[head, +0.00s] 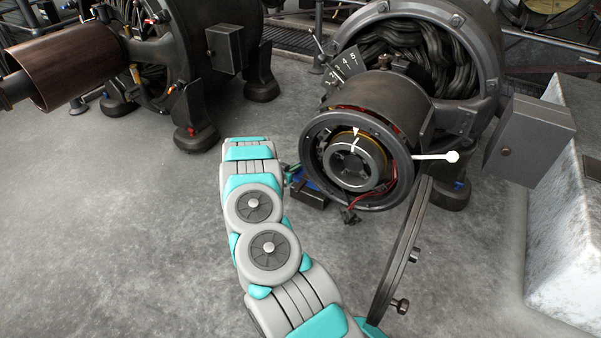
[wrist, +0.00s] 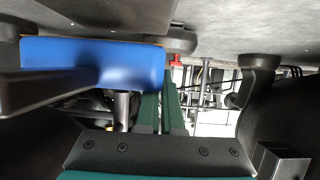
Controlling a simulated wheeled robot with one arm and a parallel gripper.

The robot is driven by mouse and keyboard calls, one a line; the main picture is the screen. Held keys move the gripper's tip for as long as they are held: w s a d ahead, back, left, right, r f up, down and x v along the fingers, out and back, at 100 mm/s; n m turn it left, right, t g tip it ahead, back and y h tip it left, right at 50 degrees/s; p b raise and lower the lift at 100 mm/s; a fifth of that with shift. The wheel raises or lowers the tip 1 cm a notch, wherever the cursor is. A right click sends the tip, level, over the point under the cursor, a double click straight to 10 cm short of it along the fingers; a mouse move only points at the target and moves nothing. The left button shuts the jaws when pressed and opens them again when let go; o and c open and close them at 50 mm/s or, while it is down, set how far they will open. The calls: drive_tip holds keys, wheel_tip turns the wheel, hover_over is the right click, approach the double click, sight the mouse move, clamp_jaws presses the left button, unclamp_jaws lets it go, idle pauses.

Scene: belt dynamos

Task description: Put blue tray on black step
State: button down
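A blue, tray-like thing (wrist: 125,62) with a thin orange edge fills the upper left of the wrist view, very close to my gripper. Small blue patches (head: 301,183) show low beside the front dynamo in the head view, at a dark block (head: 311,198) that may be the black step; I cannot be sure. My gripper shows in the wrist view as two dark green upright bars (wrist: 161,100) close together above a dark plate. The blue thing overlaps the left bar. I cannot tell whether they touch or whether the fingers hold it. In the head view the gripper is mostly hidden.
The front dynamo (head: 400,90) stands just right of my arm, with a white-knobbed lever (head: 437,156) sticking out. Another dynamo (head: 150,60) stands at the back left. A pale stone block (head: 565,230) is at the right. The grey floor (head: 100,240) at the left is clear.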

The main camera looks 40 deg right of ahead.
sight(300, 171)
drive_tip(key=d, duration=0.3)
drive_tip(key=shift+w+f, duration=0.2)
drive_tip(key=shift+f+b, duration=0.35)
drive_tip(key=shift+f, duration=1.35)
drive_tip(key=shift+f, duration=0.1)
drive_tip(key=c, duration=1.5)
unclamp_jaws()
drive_tip(key=shift+f, duration=0.1)
drive_tip(key=shift+c, duration=0.2)
drive_tip(key=o, duration=0.5)
drive_tip(key=shift+c, duration=0.2)
